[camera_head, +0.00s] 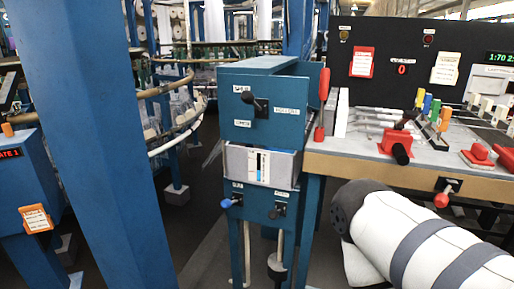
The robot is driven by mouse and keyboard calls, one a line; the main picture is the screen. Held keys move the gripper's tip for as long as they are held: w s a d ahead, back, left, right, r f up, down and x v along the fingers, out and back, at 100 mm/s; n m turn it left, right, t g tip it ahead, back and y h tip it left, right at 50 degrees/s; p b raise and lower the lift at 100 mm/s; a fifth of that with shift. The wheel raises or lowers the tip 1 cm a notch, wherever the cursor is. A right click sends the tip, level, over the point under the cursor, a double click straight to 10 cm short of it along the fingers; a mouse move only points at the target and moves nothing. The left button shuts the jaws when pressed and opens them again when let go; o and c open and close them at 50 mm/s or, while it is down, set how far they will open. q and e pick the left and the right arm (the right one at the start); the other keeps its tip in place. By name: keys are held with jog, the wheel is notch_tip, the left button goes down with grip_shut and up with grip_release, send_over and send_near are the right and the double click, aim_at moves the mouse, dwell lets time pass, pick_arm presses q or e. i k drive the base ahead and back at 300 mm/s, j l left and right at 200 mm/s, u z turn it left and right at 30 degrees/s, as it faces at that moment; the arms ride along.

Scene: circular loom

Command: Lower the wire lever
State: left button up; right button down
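A blue control cabinet (260,145) stands at the centre and carries several levers. A black-knobbed lever (258,104) is on its upper front, between small white labels. Below the gauge panel are a blue-knobbed lever (231,202) at left and a black-handled lever (277,211) at right. A tall red-handled lever (322,98) stands upright to the cabinet's right, at the edge of the bench. The labels are too small to read, so I cannot tell which lever is the wire lever. Neither of my grippers is in view.
The bench (400,171) at right holds red-based levers and several coloured handles. A red-knobbed lever (443,196) is on its front. A large white banded roll (430,240) fills the lower right. A blue post (97,150) stands at left. Floor (207,245) shows left of the cabinet.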

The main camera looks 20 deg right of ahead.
aim_at(441, 201)
jog(key=z, duration=1.8)
